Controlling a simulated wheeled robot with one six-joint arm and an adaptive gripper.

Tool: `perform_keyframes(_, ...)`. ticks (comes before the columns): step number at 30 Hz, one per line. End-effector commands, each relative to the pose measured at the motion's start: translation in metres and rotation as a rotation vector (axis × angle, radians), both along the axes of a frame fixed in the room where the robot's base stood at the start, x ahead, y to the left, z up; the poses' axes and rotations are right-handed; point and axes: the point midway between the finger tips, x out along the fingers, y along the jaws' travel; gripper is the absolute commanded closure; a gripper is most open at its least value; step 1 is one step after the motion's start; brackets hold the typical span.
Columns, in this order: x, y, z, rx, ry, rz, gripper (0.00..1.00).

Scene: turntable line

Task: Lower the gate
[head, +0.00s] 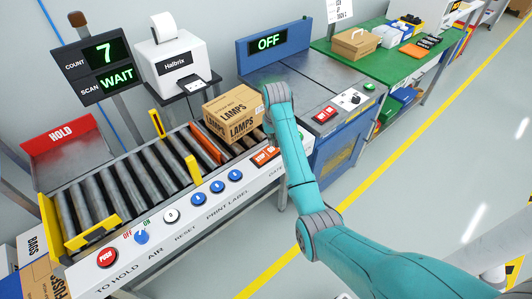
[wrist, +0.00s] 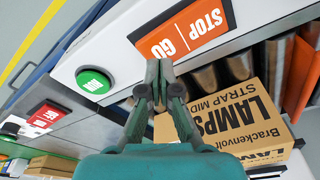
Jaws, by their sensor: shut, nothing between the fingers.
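The orange STOP/GO switch (head: 264,154) sits on the front panel at the right end of the roller line, near the word GATE. It shows large in the wrist view (wrist: 185,34). My gripper (wrist: 160,72) is shut and empty, its fingertips just short of the switch's lower edge in that picture. I cannot tell whether they touch. In the head view my arm hides the fingers. An orange bar (head: 205,144), likely the gate, crosses the rollers left of the LAMPS carton (head: 232,114); it also shows in the wrist view (wrist: 299,76).
The carton sits at the rollers' right end, close to my gripper.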

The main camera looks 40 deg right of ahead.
Motion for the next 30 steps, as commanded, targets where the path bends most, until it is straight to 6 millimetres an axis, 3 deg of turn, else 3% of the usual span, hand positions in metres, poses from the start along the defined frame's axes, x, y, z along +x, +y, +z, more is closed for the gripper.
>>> perform_keyframes(30,0.0,0.0,-0.011,0.0,0.0,0.0,1.0)
